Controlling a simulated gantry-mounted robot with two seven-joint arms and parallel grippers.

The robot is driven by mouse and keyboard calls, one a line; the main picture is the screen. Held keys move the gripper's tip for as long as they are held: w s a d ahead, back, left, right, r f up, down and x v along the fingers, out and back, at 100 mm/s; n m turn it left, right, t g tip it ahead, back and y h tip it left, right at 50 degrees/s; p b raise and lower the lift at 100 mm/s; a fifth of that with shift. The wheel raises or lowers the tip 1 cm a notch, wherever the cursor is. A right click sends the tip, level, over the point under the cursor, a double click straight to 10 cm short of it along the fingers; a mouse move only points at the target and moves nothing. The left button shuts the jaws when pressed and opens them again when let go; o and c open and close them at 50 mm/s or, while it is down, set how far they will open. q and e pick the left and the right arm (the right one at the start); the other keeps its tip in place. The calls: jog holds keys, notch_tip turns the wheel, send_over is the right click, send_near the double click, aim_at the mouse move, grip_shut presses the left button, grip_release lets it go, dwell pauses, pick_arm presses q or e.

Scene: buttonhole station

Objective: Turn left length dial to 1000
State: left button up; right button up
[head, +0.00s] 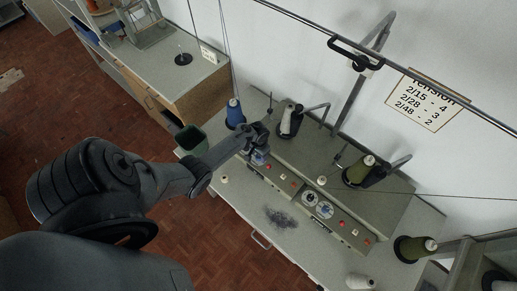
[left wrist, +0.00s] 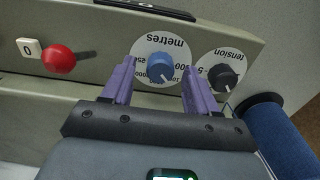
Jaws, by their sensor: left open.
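The left length dial is a white disc marked "metres" with a blue knob (left wrist: 160,68), upside down in the left wrist view. A white pointer on the knob faces the lower edge of the disc, where small numbers are partly hidden; I cannot tell its exact setting. My left gripper (left wrist: 158,80) is open, with its purple fingers on either side of the knob; I cannot tell if they touch it. In the head view my left gripper (head: 255,138) is over the left panel and partly covers the dials (head: 258,157). My right gripper is not in view.
A tension dial with a black knob (left wrist: 224,77) sits close beside the right finger. A red button (left wrist: 60,59) is on the left. A blue thread cone (head: 235,113) stands near the left gripper. The right-hand dials (head: 310,198) are farther along the panel.

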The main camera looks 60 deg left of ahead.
aim_at(258, 156)
pick_arm(q)
notch_tip(258, 156, up, 10)
jog(key=p, duration=0.2)
dwell(0.4)
jog(key=shift+s, duration=0.1)
